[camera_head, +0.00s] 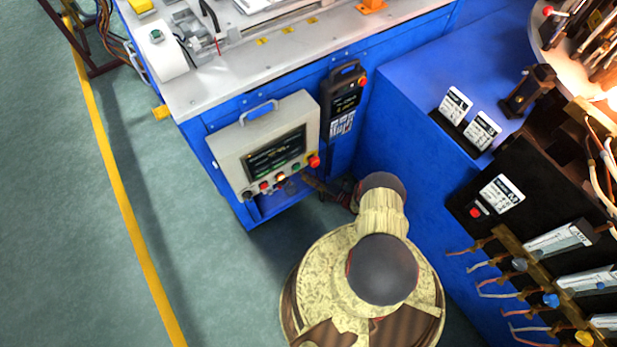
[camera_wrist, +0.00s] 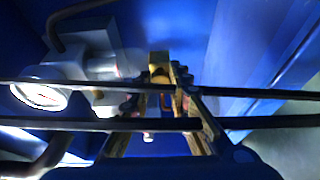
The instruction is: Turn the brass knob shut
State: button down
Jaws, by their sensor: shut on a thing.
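In the wrist view, the brass knob (camera_wrist: 159,62) shows as a small brass-coloured block just past the tips of my gripper (camera_wrist: 160,88). The two fingers converge from either side and are shut on it. Where the fingertips end and the knob begins is hard to tell in the dim light. How far the knob is turned cannot be told. In the head view, my arm reaches into the gap below the grey control box (camera_head: 268,145). The knob is hidden there, and the fingers cannot be made out clearly.
Two dark rods (camera_wrist: 100,124) cross the wrist view in front of my fingers. A round white-faced gauge (camera_wrist: 38,95) and grey fitting (camera_wrist: 85,65) stand left of the knob. A blue cabinet (camera_head: 415,165) stands close right of my arm. Open floor (camera_head: 70,220) lies left.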

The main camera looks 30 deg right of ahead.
jog(key=shift+d, duration=0.1)
jog(key=c, duration=1.6)
grip_release()
jog(key=shift+c, duration=0.2)
jog(key=shift+s, duration=0.1)
jog(key=v, duration=1.2)
jog(key=shift+f, duration=0.1)
